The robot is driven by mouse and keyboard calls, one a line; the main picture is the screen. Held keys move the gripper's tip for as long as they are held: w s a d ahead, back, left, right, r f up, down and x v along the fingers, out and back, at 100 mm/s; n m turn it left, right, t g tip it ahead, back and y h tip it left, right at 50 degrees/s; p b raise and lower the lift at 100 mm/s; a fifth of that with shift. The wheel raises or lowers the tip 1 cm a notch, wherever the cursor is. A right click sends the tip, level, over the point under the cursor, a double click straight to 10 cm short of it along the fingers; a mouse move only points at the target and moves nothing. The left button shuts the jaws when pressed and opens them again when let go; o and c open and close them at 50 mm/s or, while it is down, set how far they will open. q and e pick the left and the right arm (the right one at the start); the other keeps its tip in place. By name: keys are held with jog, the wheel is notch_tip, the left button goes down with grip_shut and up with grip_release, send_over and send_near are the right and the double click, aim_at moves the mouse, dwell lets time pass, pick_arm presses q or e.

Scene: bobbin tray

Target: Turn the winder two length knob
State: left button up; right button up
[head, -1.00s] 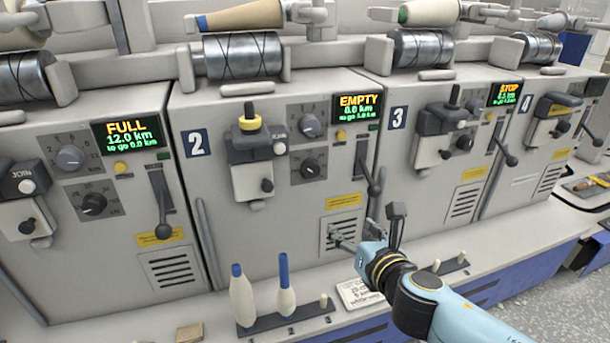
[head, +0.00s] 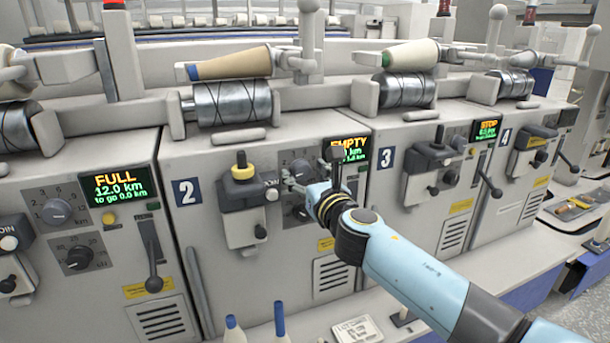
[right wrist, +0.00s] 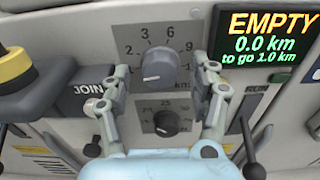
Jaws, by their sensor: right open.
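Winder two (head: 185,240) carries a number 2 plate (head: 187,192). Its length knob (right wrist: 160,68) is the upper grey round knob, on a km scale in the right wrist view. A white mark shows on the knob's lower left. The winder two display (right wrist: 265,45) reads EMPTY, 0.0 km, to go 1.0 km. My right gripper (head: 293,181) is open in front of the knob panel. In the right wrist view its fingertips (right wrist: 162,66) stand left and right of the length knob, with gaps visible; contact is not seen. My left gripper is out of view.
A darker second knob (right wrist: 166,123) sits just below, between the fingers. The JOIN unit with a yellow-collared knob (head: 242,168) is to the left. A lever (right wrist: 248,140) stands to the right. Bobbins (head: 234,333) stand on the ledge below.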

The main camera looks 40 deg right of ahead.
jog(key=shift+w, duration=0.2)
jog(key=shift+c, duration=0.2)
jog(key=c, duration=1.1)
